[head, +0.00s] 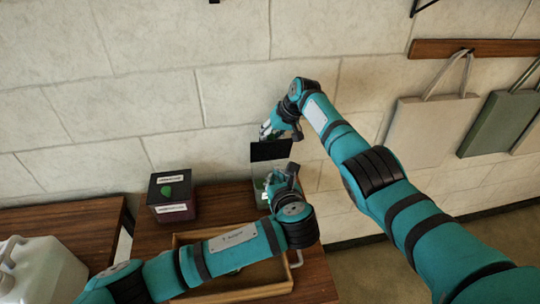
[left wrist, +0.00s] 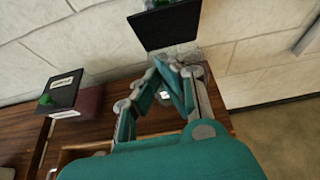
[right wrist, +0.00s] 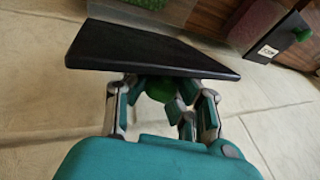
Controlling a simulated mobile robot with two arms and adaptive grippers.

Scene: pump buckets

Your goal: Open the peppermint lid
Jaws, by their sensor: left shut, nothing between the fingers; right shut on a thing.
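A black square lid (head: 271,150) is tilted up steeply above a clear container (head: 260,190). It also shows in the left wrist view (left wrist: 165,26) and, close up, in the right wrist view (right wrist: 150,50). My right gripper (head: 266,132) is shut on the lid's green knob (right wrist: 160,88), behind the lid. My left gripper (head: 275,181) is shut and empty in front of the container, below the lid, and hides part of the container. Its fingertips meet in the left wrist view (left wrist: 178,78). I cannot tell whether the lid touches the container, and no peppermint label is readable.
A dark box (head: 172,210) with a black lid and green knob stands to the left. A wooden tray (head: 240,295) lies on the table (head: 210,222) under my left arm. A white jug (head: 40,272) stands at lower left. Bags or boards (head: 430,130) hang at right. The wall is close behind.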

